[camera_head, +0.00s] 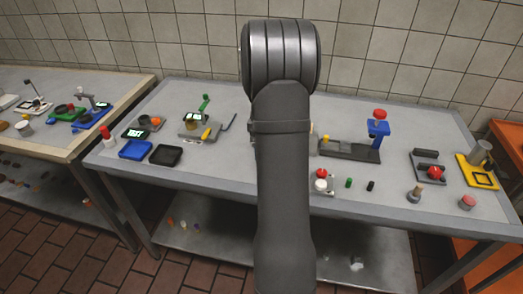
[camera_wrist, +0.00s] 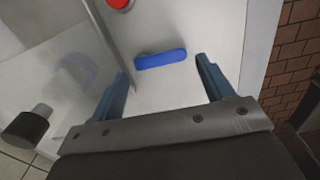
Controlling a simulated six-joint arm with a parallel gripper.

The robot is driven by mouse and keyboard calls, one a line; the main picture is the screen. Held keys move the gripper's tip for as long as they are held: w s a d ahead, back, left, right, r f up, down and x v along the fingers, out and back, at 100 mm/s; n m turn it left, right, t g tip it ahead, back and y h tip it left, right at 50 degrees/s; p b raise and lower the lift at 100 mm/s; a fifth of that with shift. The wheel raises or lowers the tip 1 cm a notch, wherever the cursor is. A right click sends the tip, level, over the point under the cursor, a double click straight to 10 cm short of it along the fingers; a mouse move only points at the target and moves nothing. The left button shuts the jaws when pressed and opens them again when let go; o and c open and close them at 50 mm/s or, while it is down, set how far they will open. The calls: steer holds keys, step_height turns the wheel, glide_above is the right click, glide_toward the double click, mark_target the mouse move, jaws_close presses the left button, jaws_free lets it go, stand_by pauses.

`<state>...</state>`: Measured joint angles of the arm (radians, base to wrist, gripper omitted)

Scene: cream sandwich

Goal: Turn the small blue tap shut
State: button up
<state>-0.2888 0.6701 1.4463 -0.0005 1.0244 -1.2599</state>
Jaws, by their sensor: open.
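A small blue bar-shaped handle (camera_wrist: 160,59), which looks like the blue tap, lies on a pale flat surface in the wrist view. It runs nearly crosswise, its right end slightly higher in the picture. My gripper (camera_wrist: 162,67) is open, with one finger to the left of the handle and one to the right. The fingers appear apart from it, and I cannot tell the height gap. In the head view my arm covers the middle of the table, and I cannot make out the gripper or this handle there.
A red round part (camera_wrist: 119,3) sits just beyond the handle, and a black knob (camera_wrist: 25,126) is at the left. The grey table (camera_head: 260,190) also carries a black-based stand with a blue block (camera_head: 378,128), a blue tray (camera_head: 137,150) and a black tray (camera_head: 166,155).

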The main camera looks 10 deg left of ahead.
steer(key=shift+f, duration=1.15)
steer(key=c, duration=0.7)
